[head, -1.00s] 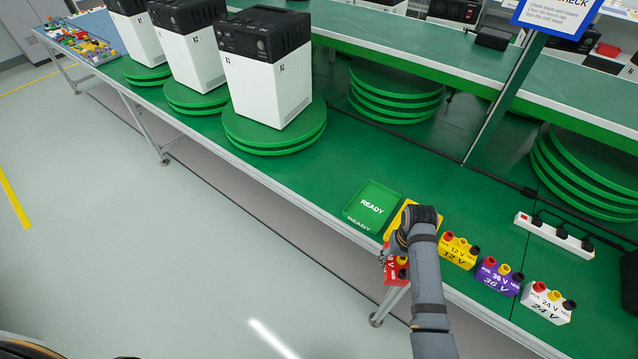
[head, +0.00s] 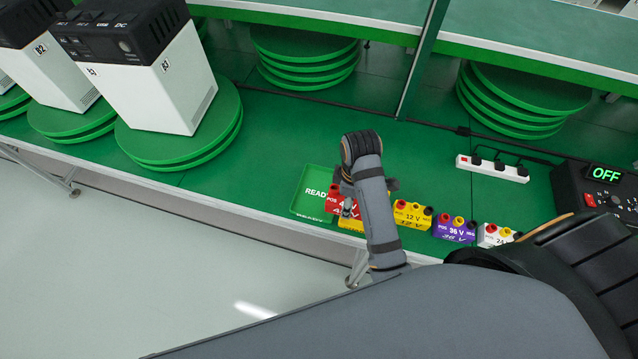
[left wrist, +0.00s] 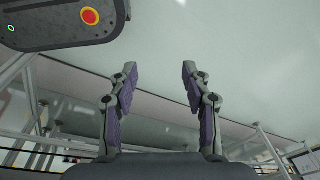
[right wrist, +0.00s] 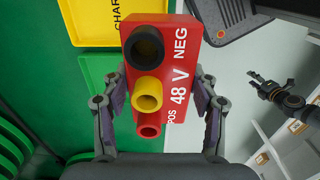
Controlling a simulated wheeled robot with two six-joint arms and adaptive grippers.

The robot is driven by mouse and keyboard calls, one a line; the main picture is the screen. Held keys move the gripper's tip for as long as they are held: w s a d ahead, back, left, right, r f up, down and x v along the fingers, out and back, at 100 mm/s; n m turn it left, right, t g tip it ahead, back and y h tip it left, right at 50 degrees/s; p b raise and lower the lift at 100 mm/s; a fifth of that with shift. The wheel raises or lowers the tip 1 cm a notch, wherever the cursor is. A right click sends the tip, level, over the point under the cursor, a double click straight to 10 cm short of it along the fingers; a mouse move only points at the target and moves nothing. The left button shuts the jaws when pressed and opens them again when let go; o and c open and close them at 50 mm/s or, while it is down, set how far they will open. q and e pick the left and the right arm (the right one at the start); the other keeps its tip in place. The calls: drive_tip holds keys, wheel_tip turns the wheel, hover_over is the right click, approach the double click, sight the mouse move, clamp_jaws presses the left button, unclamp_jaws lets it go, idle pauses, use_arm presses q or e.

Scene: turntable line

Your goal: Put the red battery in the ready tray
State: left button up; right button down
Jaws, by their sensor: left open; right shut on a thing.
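The red 48 V battery (right wrist: 170,65) is between the two fingers of my right gripper (right wrist: 160,105), which is shut on it. In the head view the red battery (head: 333,204) shows beside my right gripper (head: 350,204), at the right side of the green READY tray (head: 301,207) and above the yellow tray (head: 350,225). I cannot tell its height over them. The bare READY tray (right wrist: 96,72) is partly hidden behind the battery and gripper in the right wrist view. My left gripper (left wrist: 158,85) is open and empty, away from the table.
The yellow 12 V battery (head: 413,217), purple 36 V battery (head: 454,230) and white 24 V battery (head: 492,236) stand in a row to the right. A power strip (head: 492,169) lies behind them. Large white units on green turntables (head: 185,155) stand to the left.

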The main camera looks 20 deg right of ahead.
sight(336, 190)
drive_tip(key=shift+w+a+f+p, duration=0.15)
drive_tip(key=shift+w+a, duration=0.2)
drive_tip(key=shift+w, duration=0.2)
drive_tip(key=shift+w+a+f+p, duration=0.15)
drive_tip(key=shift+w+a, duration=0.15)
drive_tip(key=shift+w, duration=0.25)
drive_tip(key=w, duration=0.1)
drive_tip(key=w+f, duration=0.1)
drive_tip(key=shift+w+a+f, duration=0.1)
drive_tip(key=shift+w+a, duration=0.2)
drive_tip(key=w+f, duration=0.2)
drive_tip(key=w+a+f, duration=0.1)
drive_tip(key=w+f, duration=0.1)
drive_tip(key=w+a+f, duration=0.1)
drive_tip(key=w+f, duration=0.1)
drive_tip(key=w, duration=0.1)
drive_tip(key=shift+w+f, duration=0.1)
drive_tip(key=shift+f, duration=0.15)
drive_tip(key=shift+w+a+f, duration=0.1)
drive_tip(key=shift+w+f, duration=0.15)
drive_tip(key=shift+f, duration=0.1)
drive_tip(key=f, duration=0.3)
drive_tip(key=shift+w+a+f, duration=0.15)
drive_tip(key=shift+w+f, duration=0.1)
drive_tip(key=shift+f, duration=0.15)
use_arm(q)
drive_tip(key=s, duration=0.3)
drive_tip(key=shift+s+a+r, duration=0.1)
drive_tip(key=shift+s+r, duration=0.1)
drive_tip(key=shift+r, duration=0.1)
